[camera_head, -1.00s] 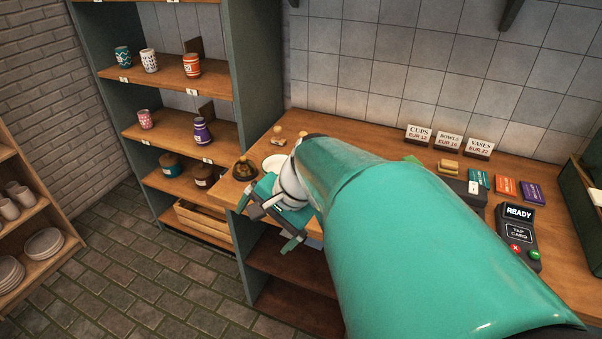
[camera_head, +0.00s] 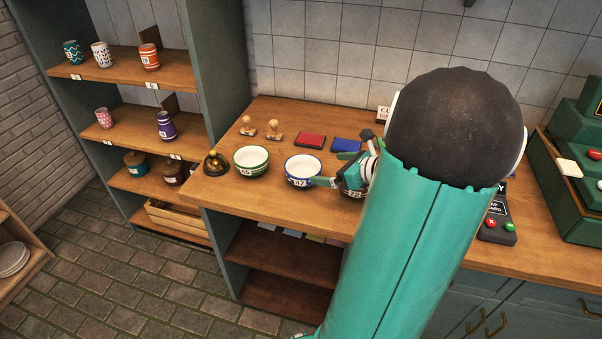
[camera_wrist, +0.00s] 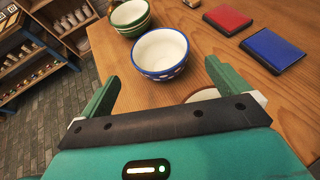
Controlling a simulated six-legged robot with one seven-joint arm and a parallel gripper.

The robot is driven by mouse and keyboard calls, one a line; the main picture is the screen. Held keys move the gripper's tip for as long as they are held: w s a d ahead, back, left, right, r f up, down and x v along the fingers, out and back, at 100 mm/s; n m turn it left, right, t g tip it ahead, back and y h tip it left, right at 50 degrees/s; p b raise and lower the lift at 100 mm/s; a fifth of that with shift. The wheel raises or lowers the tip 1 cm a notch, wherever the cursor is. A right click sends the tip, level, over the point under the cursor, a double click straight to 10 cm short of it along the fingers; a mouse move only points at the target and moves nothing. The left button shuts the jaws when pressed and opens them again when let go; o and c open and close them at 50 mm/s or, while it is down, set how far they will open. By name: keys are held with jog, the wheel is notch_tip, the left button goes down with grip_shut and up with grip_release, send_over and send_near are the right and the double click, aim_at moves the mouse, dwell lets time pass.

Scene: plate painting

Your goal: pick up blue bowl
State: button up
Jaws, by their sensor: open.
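Part of another pale round piece (camera_wrist: 203,94) is hidden behind my gripper's palm.
A green-striped bowl (camera_head: 251,161) stands left of the blue bowl, with a brass bell (camera_head: 215,163) farther left. Red (camera_head: 309,141) and blue (camera_head: 346,146) pads and wooden stamps (camera_head: 274,129) lie behind. The counter's front edge is near. My arm covers the right counter.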

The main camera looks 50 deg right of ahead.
send_near(291, 165)
jog(key=x, duration=0.5)
jog(key=c, duration=0.8)
jog(key=shift+o, duration=0.2)
